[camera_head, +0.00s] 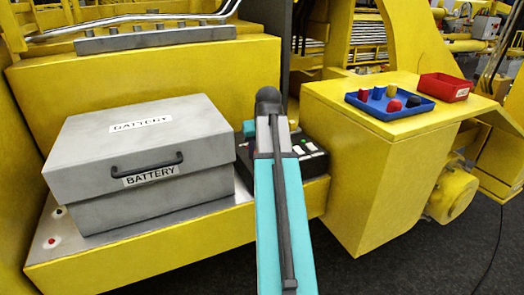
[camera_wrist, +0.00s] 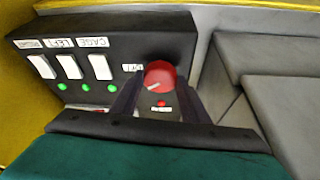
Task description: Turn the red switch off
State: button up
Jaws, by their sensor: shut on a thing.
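The red switch (camera_wrist: 160,74) is a round knob on the black control box (camera_wrist: 115,32), seen in the wrist view. A pale mark on the knob points to its lower left in the picture. A small label that seems to read OFF (camera_wrist: 132,67) lies left of the knob. My gripper (camera_wrist: 160,82) is shut on the knob, one dark finger on each side. A small red light (camera_wrist: 161,103) shows between the fingers. In the head view the control box (camera_head: 312,152) is partly behind my arm, and the knob and my fingertips are hidden.
Three white switches (camera_wrist: 70,67) with green lights sit left of the knob in the wrist view. A grey battery box (camera_head: 140,165) stands close to the left of the control box. A yellow cabinet (camera_head: 385,180) with a blue tray (camera_head: 425,107) and red bin (camera_head: 443,88) stands right.

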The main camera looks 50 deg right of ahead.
jog(key=shift+w+m+g+h, duration=0.1)
jog(key=shift+m+g+h, duration=0.25)
jog(key=shift+m, duration=0.95)
jog(key=o, duration=1.1)
jog(key=shift+d, duration=0.1)
jog(key=shift+c, duration=0.2)
jog(key=shift+a+r, duration=0.3)
jog(key=shift+r, duration=0.4)
jog(key=b+v, duration=0.3)
jog(key=v, duration=0.9)
jog(key=shift+s+r, duration=0.15)
jog(key=shift+s, duration=0.05)
jog(key=shift+a, duration=0.1)
